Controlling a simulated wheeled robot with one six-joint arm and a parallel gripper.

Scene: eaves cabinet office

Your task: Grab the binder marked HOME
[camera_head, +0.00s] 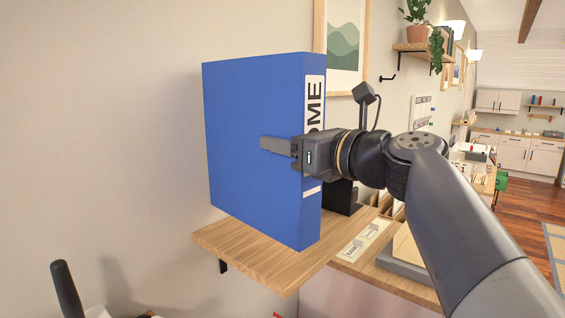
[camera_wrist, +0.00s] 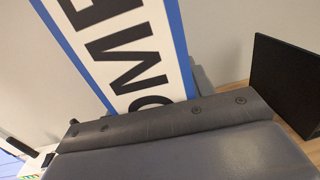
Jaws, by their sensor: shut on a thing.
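A large blue binder (camera_head: 252,150) stands upright in the head view, over the end of a wooden wall shelf (camera_head: 265,250). Its white spine label shows "OME" in black letters, with part of the word hidden behind my gripper. My gripper (camera_head: 282,146) is shut on the binder across its spine edge, with one finger lying along the blue side face. In the wrist view the binder's label (camera_wrist: 130,50) fills the upper middle, with black letters on white and blue edges. I cannot tell whether the binder's bottom touches the shelf.
A black object (camera_head: 340,196) stands on the shelf behind the binder; it also shows at the right in the wrist view (camera_wrist: 288,85). A lower wooden surface (camera_head: 385,280) with label cards and a grey tray lies to the right. A framed picture (camera_head: 347,45) hangs behind.

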